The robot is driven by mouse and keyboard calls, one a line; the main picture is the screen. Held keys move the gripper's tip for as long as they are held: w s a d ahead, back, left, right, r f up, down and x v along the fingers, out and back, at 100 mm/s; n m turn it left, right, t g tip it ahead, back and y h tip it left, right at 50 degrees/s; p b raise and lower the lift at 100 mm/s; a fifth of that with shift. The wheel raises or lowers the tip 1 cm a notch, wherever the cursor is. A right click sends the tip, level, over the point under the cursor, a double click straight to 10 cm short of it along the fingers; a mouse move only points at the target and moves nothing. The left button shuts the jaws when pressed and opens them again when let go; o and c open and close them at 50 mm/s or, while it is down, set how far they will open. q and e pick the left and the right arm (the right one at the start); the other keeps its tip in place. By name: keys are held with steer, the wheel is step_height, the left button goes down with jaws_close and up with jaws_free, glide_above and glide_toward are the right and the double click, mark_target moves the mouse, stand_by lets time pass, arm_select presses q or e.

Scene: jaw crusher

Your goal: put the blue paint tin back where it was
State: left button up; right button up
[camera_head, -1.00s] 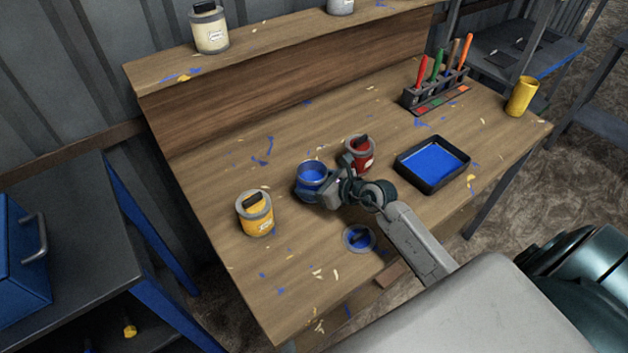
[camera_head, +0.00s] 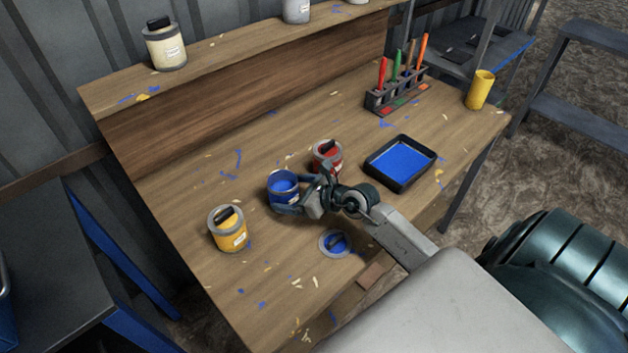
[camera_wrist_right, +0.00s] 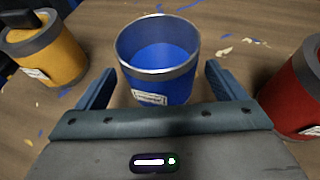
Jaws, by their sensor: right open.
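The blue paint tin (camera_head: 284,188) stands upright and lidless on the workbench, between the yellow tin and the red tin, with blue paint inside. In the right wrist view the blue tin (camera_wrist_right: 160,65) stands just ahead of the palm, with a finger on either side of its near part. My right gripper (camera_head: 300,197) is open at the tin's near right side; the right gripper's fingers (camera_wrist_right: 166,92) show gaps to the tin's wall. A round blue-smeared lid (camera_head: 335,243) lies on the bench in front of it. My left gripper is not in view.
The yellow tin (camera_head: 229,229) stands to the left and the red tin (camera_head: 327,157) close behind my right gripper. A blue paint tray (camera_head: 400,163), a tool rack (camera_head: 396,97) and a yellow cup (camera_head: 479,90) are further right. Cream tin (camera_head: 166,46) stands on the shelf.

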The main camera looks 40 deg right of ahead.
steer(key=v, duration=0.9)
steer(key=shift+s, duration=0.15)
stand_by(0.4)
